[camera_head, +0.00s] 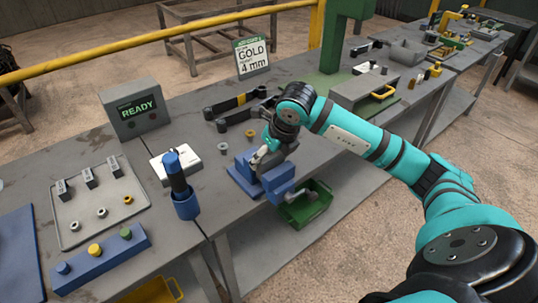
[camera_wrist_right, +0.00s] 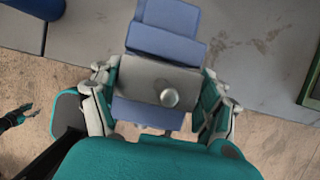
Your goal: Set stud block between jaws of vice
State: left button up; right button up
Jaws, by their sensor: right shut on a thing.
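The blue vice (camera_head: 243,180) stands at the front edge of the bench, its front part (camera_head: 279,177) reaching out past the edge. My right gripper (camera_head: 267,152) is over the vice, shut on the grey stud block. In the right wrist view the stud block (camera_wrist_right: 140,79) sits between the fingers of that gripper (camera_wrist_right: 160,92), its round pale stud (camera_wrist_right: 169,97) facing the camera. Blue vice parts (camera_wrist_right: 165,38) show above and below the block. Whether the block touches the jaws is hidden. A small teal and black part at the left edge may be my left gripper; its fingers are unclear.
A green bin (camera_head: 306,207) sits below the vice. A blue holder (camera_head: 186,206) with a dark tool stands to the left. Dark brackets (camera_head: 234,102) lie behind. A READY box (camera_head: 139,107) and a GOLD 4 mm sign (camera_head: 252,56) stand farther back.

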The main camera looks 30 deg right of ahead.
jog(key=shift+f+b, duration=0.35)
jog(key=o, duration=1.7)
jog(key=shift+s+f, duration=0.1)
jog(key=shift+f, duration=0.05)
jog(key=shift+r+p, duration=2.1)
jog(key=shift+r, duration=1.55)
jog(key=shift+f, duration=0.1)
